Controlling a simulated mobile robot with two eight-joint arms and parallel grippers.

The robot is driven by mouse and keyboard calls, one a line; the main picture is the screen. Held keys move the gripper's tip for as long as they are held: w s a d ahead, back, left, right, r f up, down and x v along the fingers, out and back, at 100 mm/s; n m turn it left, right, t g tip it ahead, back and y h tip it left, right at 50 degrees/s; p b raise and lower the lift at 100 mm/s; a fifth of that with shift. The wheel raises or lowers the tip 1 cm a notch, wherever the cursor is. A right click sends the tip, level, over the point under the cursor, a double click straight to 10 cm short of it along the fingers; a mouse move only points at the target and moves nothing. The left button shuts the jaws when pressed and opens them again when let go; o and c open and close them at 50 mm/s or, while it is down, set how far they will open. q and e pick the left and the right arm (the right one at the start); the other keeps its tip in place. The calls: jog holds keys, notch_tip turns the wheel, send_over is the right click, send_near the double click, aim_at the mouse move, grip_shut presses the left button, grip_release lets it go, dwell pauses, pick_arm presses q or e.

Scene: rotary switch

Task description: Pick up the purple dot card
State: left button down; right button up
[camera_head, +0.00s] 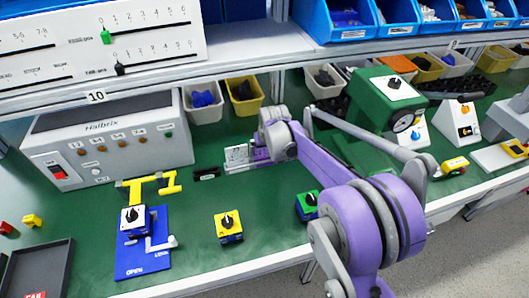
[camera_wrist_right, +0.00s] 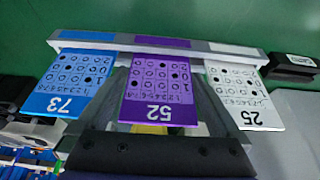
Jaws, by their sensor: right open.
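The purple dot card (camera_wrist_right: 155,92), marked 52, hangs from a light rack (camera_wrist_right: 120,46) in the right wrist view, between a blue card (camera_wrist_right: 75,82) marked 73 and a white card (camera_wrist_right: 238,95) marked 25. My right gripper (camera_wrist_right: 160,72) is open, with grey fingers partly visible on either side of the purple card. Contact with it cannot be told. In the head view the card rack (camera_head: 236,158) stands mid-table, and my purple right arm reaches it from the lower right, hiding part of it. My left gripper is not in view.
A grey Halbrix box (camera_head: 115,145) stands left of the rack. A small black block (camera_head: 206,174) lies beside it. Yellow (camera_head: 245,97) and white (camera_head: 203,100) bins stand behind. A yellow switch box (camera_head: 228,226) and a blue board (camera_head: 145,255) are in front. Green table between is clear.

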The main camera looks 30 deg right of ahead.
jog(key=c, duration=1)
